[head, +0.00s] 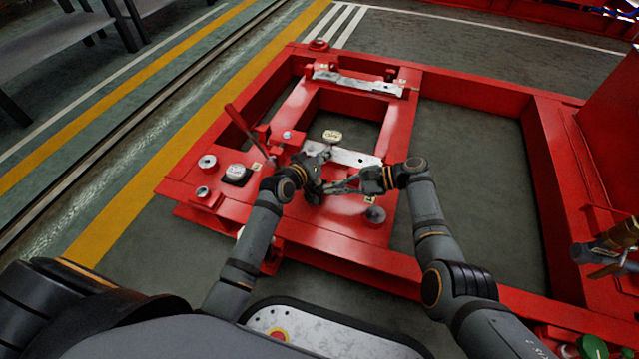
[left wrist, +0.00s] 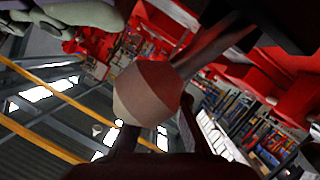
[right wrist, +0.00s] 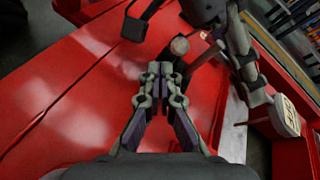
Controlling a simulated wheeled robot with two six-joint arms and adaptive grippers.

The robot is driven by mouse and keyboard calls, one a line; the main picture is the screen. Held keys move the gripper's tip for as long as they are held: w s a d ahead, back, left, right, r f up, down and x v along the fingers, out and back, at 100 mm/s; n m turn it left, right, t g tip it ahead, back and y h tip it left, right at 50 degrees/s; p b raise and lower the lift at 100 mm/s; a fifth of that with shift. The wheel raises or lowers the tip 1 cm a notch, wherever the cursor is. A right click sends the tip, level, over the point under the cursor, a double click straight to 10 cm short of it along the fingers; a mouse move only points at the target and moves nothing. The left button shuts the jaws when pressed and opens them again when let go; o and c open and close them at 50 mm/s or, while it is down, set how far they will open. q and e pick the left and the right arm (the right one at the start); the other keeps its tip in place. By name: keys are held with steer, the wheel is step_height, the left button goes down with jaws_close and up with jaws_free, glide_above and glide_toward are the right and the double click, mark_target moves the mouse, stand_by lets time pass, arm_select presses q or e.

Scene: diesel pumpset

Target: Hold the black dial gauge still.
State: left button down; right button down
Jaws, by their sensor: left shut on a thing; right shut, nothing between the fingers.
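My left gripper (head: 314,192) is above the red frame. In the left wrist view its fingers are shut on a pale, tapered round piece (left wrist: 147,95). The piece's end also shows in the right wrist view (right wrist: 180,45). I cannot tell whether this piece belongs to the dial gauge. A square black thing with a pale round face (head: 237,173), which looks like a dial gauge, sits on the frame left of my left gripper. My right gripper (head: 330,187) comes in from the right, its fingers shut and empty (right wrist: 163,75), close to the left gripper.
The red frame (head: 480,92) surrounds open floor gaps. A silver plate (head: 355,157) lies behind the grippers, and a yellowish tag (head: 332,135) is beyond it. A grey round knob (head: 376,214) stands just in front of the right gripper. A red lever (head: 240,122) rises at the left.

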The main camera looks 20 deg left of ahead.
steer(key=shift+a+r, duration=0.15)
steer(key=shift+a, duration=0.25)
steer(key=shift+a+r, duration=0.3)
steer(key=shift+a, duration=0.5)
stand_by(1.1)
steer(key=shift+d, duration=0.1)
steer(key=shift+d+f, duration=0.25)
steer(key=shift+d, duration=0.35)
steer(key=shift+d+f, duration=0.2)
steer(key=shift+d, duration=0.35)
steer(key=shift+d+f, duration=0.3)
steer(key=shift+d, duration=0.5)
steer(key=shift+d+f, duration=0.3)
steer(key=shift+d, duration=0.45)
steer(key=shift+d+f, duration=0.3)
steer(key=shift+d, duration=0.5)
